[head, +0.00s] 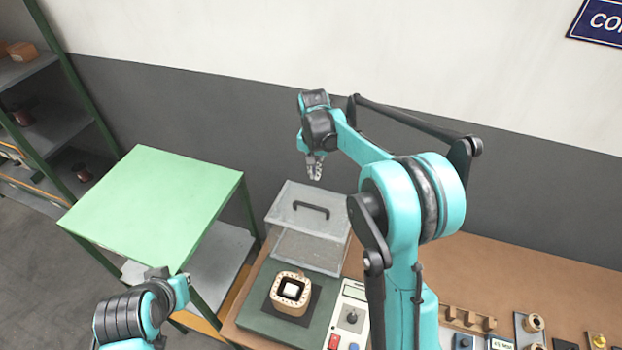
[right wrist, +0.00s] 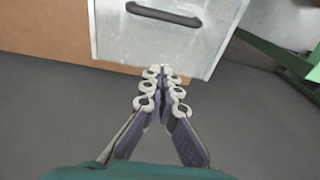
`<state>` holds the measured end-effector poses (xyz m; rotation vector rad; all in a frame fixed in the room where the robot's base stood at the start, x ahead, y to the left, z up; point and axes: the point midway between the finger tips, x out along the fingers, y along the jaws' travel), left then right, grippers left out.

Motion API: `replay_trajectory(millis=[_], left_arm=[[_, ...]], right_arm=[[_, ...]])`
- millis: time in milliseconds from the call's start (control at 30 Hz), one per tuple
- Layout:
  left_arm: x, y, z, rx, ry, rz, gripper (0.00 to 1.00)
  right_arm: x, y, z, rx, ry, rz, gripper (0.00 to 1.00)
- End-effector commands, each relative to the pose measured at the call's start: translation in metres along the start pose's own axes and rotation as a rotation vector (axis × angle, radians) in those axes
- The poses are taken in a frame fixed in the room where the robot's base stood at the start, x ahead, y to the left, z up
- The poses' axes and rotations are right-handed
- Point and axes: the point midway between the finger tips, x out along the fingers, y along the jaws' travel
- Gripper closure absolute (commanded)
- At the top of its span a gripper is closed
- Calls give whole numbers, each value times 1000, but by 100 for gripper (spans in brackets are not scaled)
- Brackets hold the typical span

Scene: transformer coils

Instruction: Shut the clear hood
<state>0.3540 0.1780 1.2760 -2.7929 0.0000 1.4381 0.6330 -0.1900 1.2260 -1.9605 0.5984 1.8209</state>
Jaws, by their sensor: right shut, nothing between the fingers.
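The clear hood (head: 290,220) stands raised at the back of a green base (head: 262,318), with a dark handle (head: 311,209) on its upper panel. A tan coil (head: 290,305) with a white core sits uncovered on the base in front of the hood. My right gripper (head: 315,177) is shut and empty, just beyond the hood's far edge. In the right wrist view its fingertips (right wrist: 162,71) are at the edge of the hood panel (right wrist: 155,45); whether they touch is unclear. Part of my left arm (head: 150,300) shows at lower left; its finger state is unclear.
A control box (head: 351,318) with a red button stands right of the base on the brown bench (head: 500,265). Coil parts and a wooden rack (head: 467,320) lie at the bench's front right. A green-topped table (head: 150,200) stands at left. The wall is behind.

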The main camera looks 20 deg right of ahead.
Motion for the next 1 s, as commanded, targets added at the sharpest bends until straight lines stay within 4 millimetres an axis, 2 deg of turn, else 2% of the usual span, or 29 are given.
replay_trajectory(millis=[167,500,733,1000], left_arm=[[1,0,1,0,0,0,100],[-1,0,0,0,0,0,100],[-7,0,-5,0,0,0,100],[-7,0,-5,0,0,0,100]], right_arm=[[26,0,0,1,0,0,100],[97,0,0,0,1,0,100],[86,0,30,-2,1,0,100],[84,0,38,-1,1,0,100]])
